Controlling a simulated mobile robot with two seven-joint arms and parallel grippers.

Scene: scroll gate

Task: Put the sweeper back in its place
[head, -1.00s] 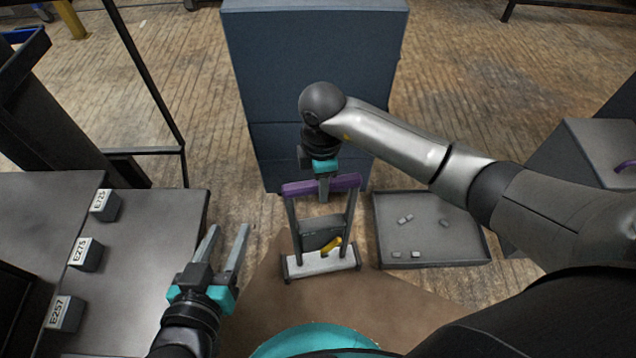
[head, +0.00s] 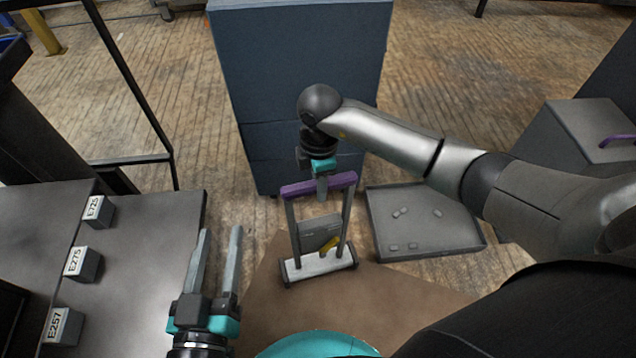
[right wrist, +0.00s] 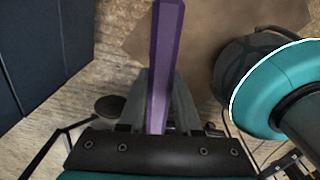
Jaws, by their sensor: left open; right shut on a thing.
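The sweeper (head: 318,262) has a purple top bar, two dark uprights, a grey panel with a yellow part, and a pale base bar. It hangs upright in front of me. My right gripper (head: 322,188) is shut on the purple handle (head: 292,190) from above. The purple handle also shows in the right wrist view (right wrist: 166,60), between the fingers. My left gripper (head: 220,240) is open and empty, left of the sweeper, beside the dark table. Whether the sweeper's base touches anything below cannot be told.
A dark table (head: 150,240) at left carries blocks labelled E725 (head: 98,210), E275 (head: 82,263) and E257 (head: 62,325). A blue cabinet (head: 300,70) stands behind the sweeper. A grey tray (head: 430,248) with several small pieces lies right of it. A grey box (head: 585,130) with a purple handle stands far right.

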